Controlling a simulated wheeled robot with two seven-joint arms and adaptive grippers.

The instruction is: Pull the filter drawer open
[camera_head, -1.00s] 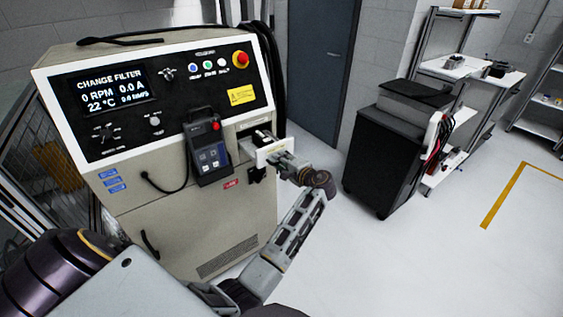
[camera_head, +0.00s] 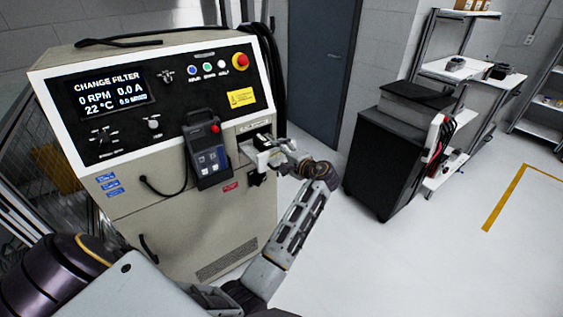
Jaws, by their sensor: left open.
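My right gripper does not show.
The beige cabinet (camera_head: 205,235) has a black control panel with a lit display (camera_head: 110,92) reading CHANGE FILTER. A handheld pendant (camera_head: 207,152) hangs just left of the drawer. A black cart (camera_head: 385,155) stands to the right. The floor between is clear.

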